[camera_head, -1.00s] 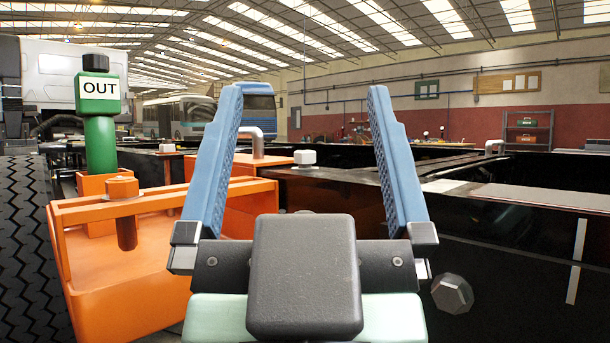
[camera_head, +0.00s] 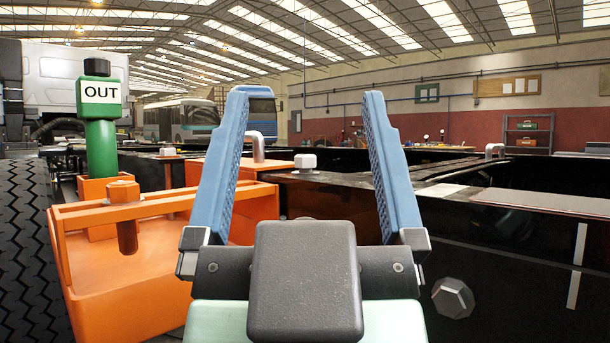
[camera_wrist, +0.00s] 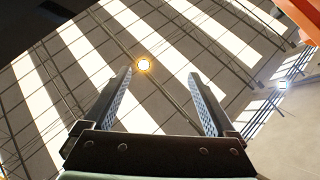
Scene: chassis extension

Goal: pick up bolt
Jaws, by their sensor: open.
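My gripper (camera_head: 305,94) is raised in front of the head camera with both blue fingers apart and nothing between them. In the wrist view my gripper (camera_wrist: 160,73) is open and faces the roof, with no bolt in sight. Several bolts show in the head view. An orange hex-headed bolt (camera_head: 127,216) hangs through the rim of the orange bracket at left. A pale bolt head (camera_head: 305,162) stands on the chassis top, seen between the fingers but farther back. A grey hex bolt head (camera_head: 453,298) sticks out of the dark chassis side, right of my gripper's base.
The orange bracket (camera_head: 70,300) stands left of my gripper, beside a large tyre (camera_head: 32,250). The dark chassis rail (camera_head: 520,265) spans the right. The air above the rail looks clear.

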